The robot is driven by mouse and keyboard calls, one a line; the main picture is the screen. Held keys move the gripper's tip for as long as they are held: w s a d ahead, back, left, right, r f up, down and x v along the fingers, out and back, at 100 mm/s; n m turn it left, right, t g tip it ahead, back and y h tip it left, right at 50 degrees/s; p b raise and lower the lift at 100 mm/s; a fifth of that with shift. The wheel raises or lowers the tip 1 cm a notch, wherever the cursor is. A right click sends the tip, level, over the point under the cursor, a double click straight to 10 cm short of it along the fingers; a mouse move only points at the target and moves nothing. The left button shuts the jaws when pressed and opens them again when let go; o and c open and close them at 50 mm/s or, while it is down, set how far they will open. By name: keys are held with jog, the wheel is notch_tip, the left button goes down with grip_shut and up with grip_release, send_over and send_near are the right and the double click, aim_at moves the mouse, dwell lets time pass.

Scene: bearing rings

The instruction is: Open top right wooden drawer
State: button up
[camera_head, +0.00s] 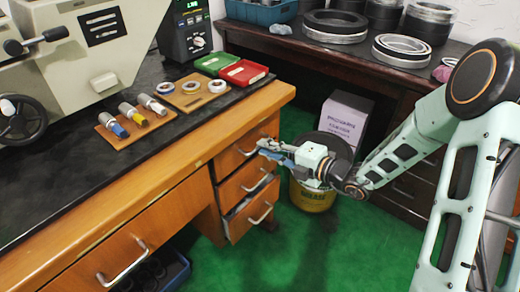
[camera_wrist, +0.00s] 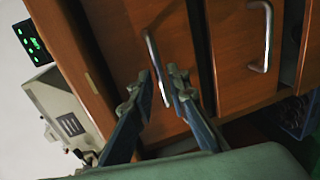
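The top right wooden drawer (camera_head: 232,158) is the uppermost in a stack of drawers at the desk's right end. It looks shut, and its metal handle (camera_head: 245,151) faces my gripper. In the wrist view the same drawer front (camera_wrist: 128,42) appears turned sideways, with the handle (camera_wrist: 153,50) running between my fingers. My gripper (camera_wrist: 160,84) is open, with one fingertip on each side of the handle bar. Whether the fingers touch the bar cannot be told. In the head view my gripper (camera_head: 268,148) is at the handle's right end.
Below, the middle drawer (camera_head: 240,186) looks shut and the bottom drawer (camera_head: 243,221) stands slightly open. A yellow bucket (camera_head: 312,197) and a white box (camera_head: 345,120) stand beyond my gripper. Green floor (camera_head: 275,262) is clear in front.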

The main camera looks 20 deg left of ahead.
jog(key=shift+b+x, duration=0.3)
jog(key=shift+x, duration=1.3)
jog(key=shift+c, duration=0.2)
grip_shut()
